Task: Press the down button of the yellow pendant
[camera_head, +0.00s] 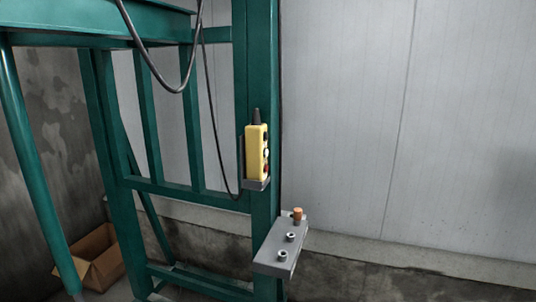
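The yellow pendant (256,152) stands upright in a small grey holder (256,184) on a green post (263,60). It has a dark top, and its buttons (266,153) are on the side turned to the right. One button is light and a lower one is reddish; they are too small to tell which is the down button. Neither of my grippers shows in the head view.
Below the pendant, a grey shelf (275,262) juts from the post, carrying an orange-brown plug (297,214) and two metal fittings (290,237). A black cable (211,95) hangs left. An open cardboard box (98,262) lies at lower left. The space right of the post is clear before the wall (470,120).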

